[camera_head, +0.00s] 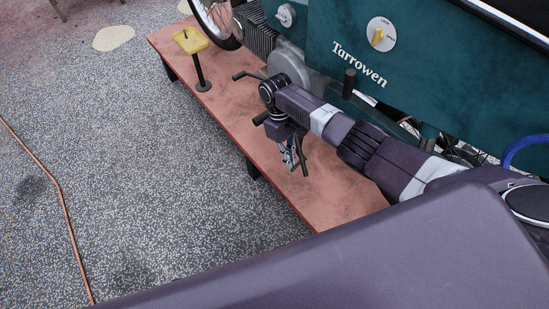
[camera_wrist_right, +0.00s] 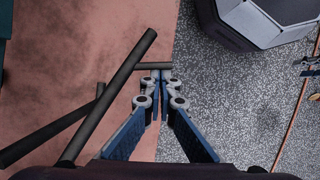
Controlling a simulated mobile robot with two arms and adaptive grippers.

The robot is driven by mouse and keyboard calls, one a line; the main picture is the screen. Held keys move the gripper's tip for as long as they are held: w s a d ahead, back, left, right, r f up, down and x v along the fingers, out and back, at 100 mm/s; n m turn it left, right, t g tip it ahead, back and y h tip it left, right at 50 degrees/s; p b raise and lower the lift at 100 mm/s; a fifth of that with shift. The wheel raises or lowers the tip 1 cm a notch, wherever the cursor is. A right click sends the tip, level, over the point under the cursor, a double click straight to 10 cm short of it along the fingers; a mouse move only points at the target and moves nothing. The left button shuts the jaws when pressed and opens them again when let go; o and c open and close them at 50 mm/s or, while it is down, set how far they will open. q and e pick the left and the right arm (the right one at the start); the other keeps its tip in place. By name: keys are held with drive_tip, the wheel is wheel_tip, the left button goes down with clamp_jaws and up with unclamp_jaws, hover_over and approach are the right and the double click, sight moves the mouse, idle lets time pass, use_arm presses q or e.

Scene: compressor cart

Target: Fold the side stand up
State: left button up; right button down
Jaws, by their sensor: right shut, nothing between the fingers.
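Dark rods, which look like the side stand (camera_wrist_right: 112,92), slant across the left half of the right wrist view. A short crosspiece (camera_wrist_right: 150,66) reaches from the upper rod to just beyond my fingertips. My right gripper (camera_wrist_right: 160,80) is shut and empty, its tips close to that crosspiece; whether they touch it I cannot tell. In the head view my right gripper (camera_head: 288,160) points down over the reddish platform, with a dark rod (camera_head: 303,158) right beside it. The stand's pivot is hidden behind my right arm. My left gripper is not in view.
A yellow pad on a post (camera_head: 190,40) stands on the reddish platform (camera_head: 225,95). An orange cable (camera_head: 62,205) lies on the open speckled floor at left.

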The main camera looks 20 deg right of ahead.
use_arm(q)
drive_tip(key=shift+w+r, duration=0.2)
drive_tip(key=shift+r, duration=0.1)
use_arm(e)
drive_tip(key=shift+s+d+r+g, duration=0.15)
drive_tip(key=shift+r+g, duration=0.15)
drive_tip(key=shift+r, duration=0.1)
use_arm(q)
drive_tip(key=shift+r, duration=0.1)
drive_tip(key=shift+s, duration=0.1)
